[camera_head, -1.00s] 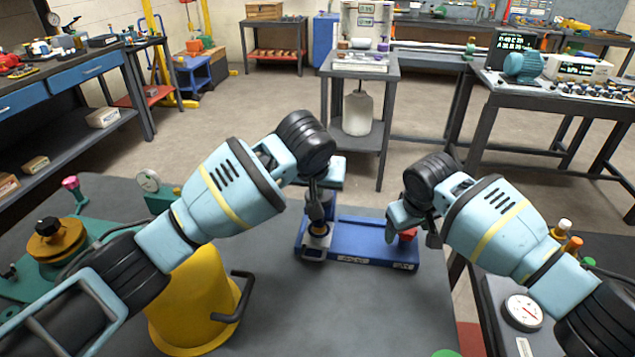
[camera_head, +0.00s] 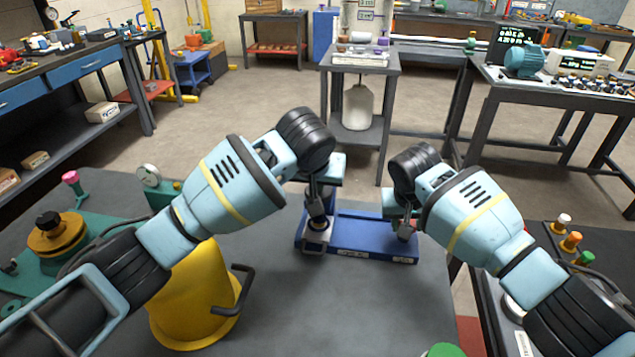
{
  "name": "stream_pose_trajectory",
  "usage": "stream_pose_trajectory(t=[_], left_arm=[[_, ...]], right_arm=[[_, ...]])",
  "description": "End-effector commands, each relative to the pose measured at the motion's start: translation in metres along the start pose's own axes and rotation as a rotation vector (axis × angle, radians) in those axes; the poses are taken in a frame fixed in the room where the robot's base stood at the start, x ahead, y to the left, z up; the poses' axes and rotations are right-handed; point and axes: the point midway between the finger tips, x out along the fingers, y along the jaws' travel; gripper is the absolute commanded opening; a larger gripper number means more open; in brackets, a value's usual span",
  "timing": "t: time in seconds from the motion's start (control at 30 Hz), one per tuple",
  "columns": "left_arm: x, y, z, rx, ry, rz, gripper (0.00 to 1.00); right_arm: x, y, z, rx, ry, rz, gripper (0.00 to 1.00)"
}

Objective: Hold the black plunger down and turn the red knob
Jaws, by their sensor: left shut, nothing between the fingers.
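The blue fixture (camera_head: 362,234) lies on the dark table in the middle of the head view. My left gripper (camera_head: 318,218) is shut with nothing between its fingers. It points straight down over the plunger station at the fixture's left end, and its tips cover most of the black plunger (camera_head: 317,224). My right gripper (camera_head: 404,228) points down at the right end of the fixture. Its fingers are at the red knob (camera_head: 404,233), which is mostly hidden by them. Whether they grip it cannot be told.
A yellow cylinder with a black handle (camera_head: 192,300) stands below my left forearm. A green plate with a gold-coloured part (camera_head: 58,238) lies at the left. A dark panel with coloured knobs (camera_head: 571,241) is at the right, near my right arm. Bare table lies in front of the fixture.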

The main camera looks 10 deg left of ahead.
Motion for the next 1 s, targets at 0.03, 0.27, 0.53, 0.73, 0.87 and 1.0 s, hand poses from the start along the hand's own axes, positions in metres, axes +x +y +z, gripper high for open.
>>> stream_pose_trajectory(t=[0.03,0.27,0.53,0.73,0.87,1.0], left_arm=[[0.0035,0.0002,0.0043,0.002,-0.011,-0.002,0.00],[0.0036,0.0002,0.0044,0.002,-0.011,-0.002,0.00],[0.0036,0.0001,0.0043,0.002,-0.011,-0.002,0.00],[0.0036,0.0000,0.0042,0.002,-0.011,-0.002,0.00],[0.0035,-0.0001,0.0041,0.002,-0.011,-0.002,0.00],[0.0034,-0.0002,0.0040,0.002,-0.011,-0.003,0.00]], right_arm=[[0.0011,-0.0023,0.0005,0.062,-0.012,0.016,0.22],[0.0005,-0.0035,-0.0010,0.383,-0.060,0.104,0.22],[0.0005,-0.0033,-0.0023,0.642,-0.097,0.176,0.21],[-0.0003,-0.0028,-0.0041,0.755,-0.111,0.204,0.21],[-0.0007,-0.0026,-0.0047,0.798,-0.116,0.214,0.21],[-0.0005,-0.0027,-0.0032,0.825,-0.120,0.224,0.21]])
